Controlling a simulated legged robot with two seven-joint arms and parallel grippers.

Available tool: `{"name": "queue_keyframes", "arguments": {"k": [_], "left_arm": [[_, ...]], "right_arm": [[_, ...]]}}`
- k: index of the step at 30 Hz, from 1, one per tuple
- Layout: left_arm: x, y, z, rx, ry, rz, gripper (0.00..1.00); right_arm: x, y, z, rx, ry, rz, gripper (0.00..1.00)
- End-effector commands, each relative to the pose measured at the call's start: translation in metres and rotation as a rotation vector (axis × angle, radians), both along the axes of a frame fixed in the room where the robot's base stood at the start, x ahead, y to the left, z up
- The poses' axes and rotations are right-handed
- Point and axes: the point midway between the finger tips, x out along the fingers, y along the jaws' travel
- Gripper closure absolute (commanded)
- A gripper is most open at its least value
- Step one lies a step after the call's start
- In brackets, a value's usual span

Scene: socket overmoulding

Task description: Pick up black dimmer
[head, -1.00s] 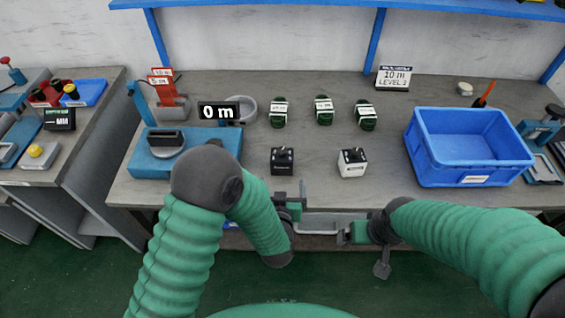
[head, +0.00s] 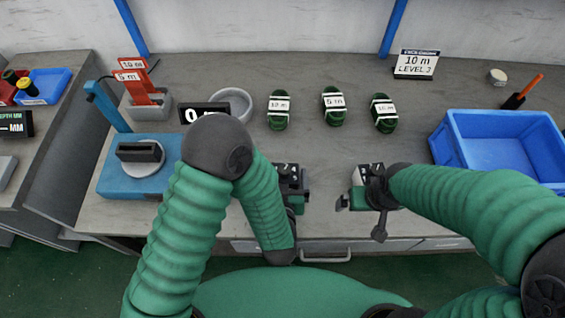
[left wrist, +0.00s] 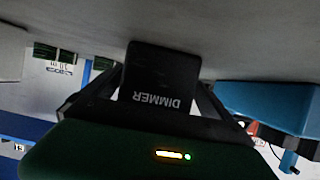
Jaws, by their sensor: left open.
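The black dimmer (head: 287,171) stands near the front edge of the bench, partly hidden by my left arm in the head view. In the left wrist view the black dimmer (left wrist: 160,78) fills the middle, its DIMMER label upside down. My left gripper (head: 292,186) is at the dimmer. In the left wrist view the left gripper's (left wrist: 158,97) fingers are apart, one on each side of the dimmer; I cannot tell whether they touch it. My right gripper (head: 364,190) is by the white dimmer (head: 367,170); its jaws are not clear.
Several green cable coils (head: 333,106) lie behind. A blue fixture (head: 120,181) stands left, with a 0 m display (head: 190,113) and a grey bowl (head: 234,103) behind it. A blue crate (head: 470,120) is at right.

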Motion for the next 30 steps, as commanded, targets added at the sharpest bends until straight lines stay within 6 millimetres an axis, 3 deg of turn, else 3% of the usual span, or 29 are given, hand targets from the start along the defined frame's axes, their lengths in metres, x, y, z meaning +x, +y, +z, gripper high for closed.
{"name": "queue_keyframes", "arguments": {"k": [7, 23, 30], "left_arm": [[-0.0048, -0.0009, 0.0013, -0.001, -0.003, -0.002, 0.04], [-0.0026, -0.0004, -0.0004, 0.0, 0.001, -0.001, 0.72], [-0.0017, -0.0005, 0.0003, 0.0, 0.0, -0.001, 0.74]], "right_arm": [[-0.0005, -0.0001, -0.0003, 0.0, 0.0, 0.0, 0.04], [-0.0003, -0.0001, -0.0005, 0.0, 0.0, 0.0, 0.04], [-0.0003, -0.0001, 0.0, 0.0, 0.0, 0.0, 0.04]]}}
